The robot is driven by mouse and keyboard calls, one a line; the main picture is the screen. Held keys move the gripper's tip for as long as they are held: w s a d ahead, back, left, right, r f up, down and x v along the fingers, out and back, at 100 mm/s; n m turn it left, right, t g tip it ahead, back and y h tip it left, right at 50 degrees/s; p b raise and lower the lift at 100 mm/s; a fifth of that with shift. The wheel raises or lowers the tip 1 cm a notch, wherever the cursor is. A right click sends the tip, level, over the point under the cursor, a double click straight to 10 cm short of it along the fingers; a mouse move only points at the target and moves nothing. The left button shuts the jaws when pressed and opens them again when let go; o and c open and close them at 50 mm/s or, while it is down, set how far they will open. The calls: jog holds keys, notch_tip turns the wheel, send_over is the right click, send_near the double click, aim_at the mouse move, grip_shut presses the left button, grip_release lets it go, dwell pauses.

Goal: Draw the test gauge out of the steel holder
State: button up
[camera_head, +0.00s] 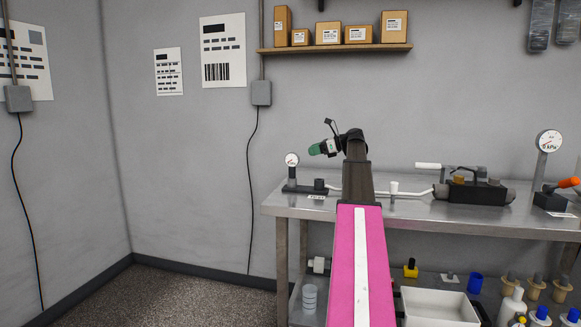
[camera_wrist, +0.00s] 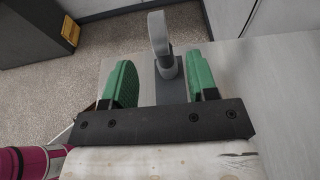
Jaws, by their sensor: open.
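A small round gauge with a white dial (camera_head: 292,160) stands upright at the left end of the steel bench, on a short stem above a dark base (camera_head: 300,188). In the wrist view the gauge (camera_wrist: 157,34) shows edge-on, its stem going down into a grey holder (camera_wrist: 168,88). My gripper (camera_head: 322,148) has green fingers and is beside the gauge, a little to its right in the head view. In the wrist view my gripper (camera_wrist: 161,66) is open, with one finger on each side of the stem and visible gaps. The gauge's dial face is hidden there.
A larger kPa gauge (camera_head: 550,141) stands at the bench's right end. A dark cylindrical device (camera_head: 470,192) with a white handle and white tubing lies along the bench (camera_head: 420,208). The lower shelf holds a white bin (camera_head: 440,308) and bottles. Floor is clear at left.

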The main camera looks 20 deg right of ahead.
aim_at(292, 154)
jog(key=shift+r+x, duration=0.15)
jog(key=shift+x, duration=2.35)
jog(key=shift+r+x, duration=0.15)
jog(key=shift+x, duration=2.3)
jog(key=shift+a, duration=0.2)
grip_shut()
